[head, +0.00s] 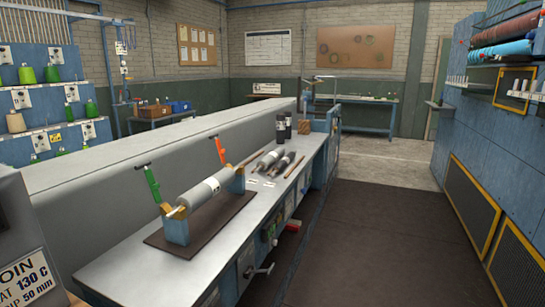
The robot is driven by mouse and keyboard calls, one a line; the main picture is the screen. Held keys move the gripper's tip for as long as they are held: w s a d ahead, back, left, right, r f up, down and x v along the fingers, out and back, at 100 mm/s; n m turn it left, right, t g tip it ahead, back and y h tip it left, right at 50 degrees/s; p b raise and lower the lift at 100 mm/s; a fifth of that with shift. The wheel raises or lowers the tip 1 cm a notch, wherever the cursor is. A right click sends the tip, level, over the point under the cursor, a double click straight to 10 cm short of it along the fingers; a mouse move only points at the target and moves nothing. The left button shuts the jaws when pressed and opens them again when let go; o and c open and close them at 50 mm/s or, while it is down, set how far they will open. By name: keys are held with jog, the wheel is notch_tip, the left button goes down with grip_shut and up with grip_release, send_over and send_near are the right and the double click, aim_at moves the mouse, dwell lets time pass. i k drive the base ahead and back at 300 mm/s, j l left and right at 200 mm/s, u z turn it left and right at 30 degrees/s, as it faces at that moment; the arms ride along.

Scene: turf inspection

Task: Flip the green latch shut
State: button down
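A grey roller (207,189) lies across two blue cradle blocks, the near one (176,229) and the far one (237,182). A red latch (220,151) stands tilted up at the far block. My gripper is not in view.
The cradle sits on a dark mat (228,213) on a long grey bench (130,272). A grey sign panel (22,265) fills the lower left. The dark floor (385,250) right of the bench is clear.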

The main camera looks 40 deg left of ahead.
aim_at(154, 186)
jog(key=z, duration=0.45)
jog(key=i+j+z, duration=0.1)
jog(key=z, duration=0.4)
jog(key=j+z, duration=0.1)
jog(key=z, duration=0.35)
jog(key=i+j+z, duration=0.1)
jog(key=z, duration=0.4)
jog(key=j+z, duration=0.15)
jog(key=z, duration=0.3)
jog(key=j+z, duration=0.1)
jog(key=z, duration=0.4)
jog(key=j+z, duration=0.1)
jog(key=z, duration=0.85)
jog(key=k+z, duration=0.1)
jog(key=z, duration=0.55)
jog(key=k+z, duration=0.1)
jog(key=z, duration=0.5)
jog(key=k+z, duration=0.1)
jog(key=z, duration=0.55)
jog(key=l+z, duration=0.1)
jog(key=z, duration=0.55)
jog(key=k+l+z, duration=0.1)
jog(key=z, duration=0.5)
jog(key=l+z, duration=0.2)
jog(key=z, duration=0.45)
jog(key=l+z, duration=0.15)
jog(key=z, duration=0.5)
jog(key=l+z, duration=0.15)
jog(key=z, duration=0.45)
